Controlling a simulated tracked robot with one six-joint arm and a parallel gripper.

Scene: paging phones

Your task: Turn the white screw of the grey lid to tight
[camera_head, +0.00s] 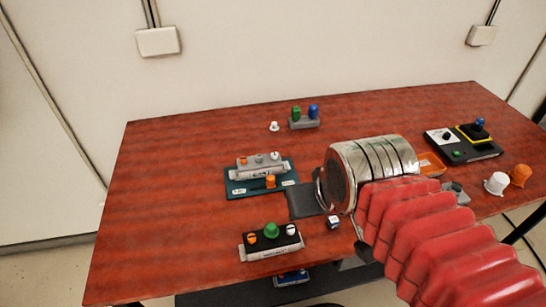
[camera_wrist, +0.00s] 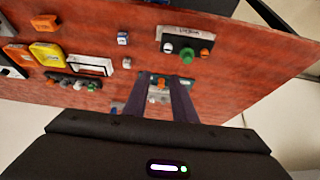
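The grey lid (camera_head: 257,168) tops a low box on a teal mat (camera_head: 236,189) left of centre in the head view. The white screw (camera_head: 275,156) stands at its right end, with a grey and an orange screw beside it. My gripper (camera_wrist: 160,78) is open in the wrist view, with the teal mat and an orange piece (camera_wrist: 159,86) showing between its fingers. The grey lid is mostly hidden there, and I cannot make out its white screw. In the head view the dark end of my gripper (camera_head: 306,203) is right of the mat, apart from the screw.
A black-lidded box (camera_head: 272,243) with orange, green and white knobs stands at the table's front edge. A small white-blue cube (camera_head: 333,222) lies right of it. A grey block (camera_head: 304,123) with green and blue knobs stands behind. Bare table lies on the left.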

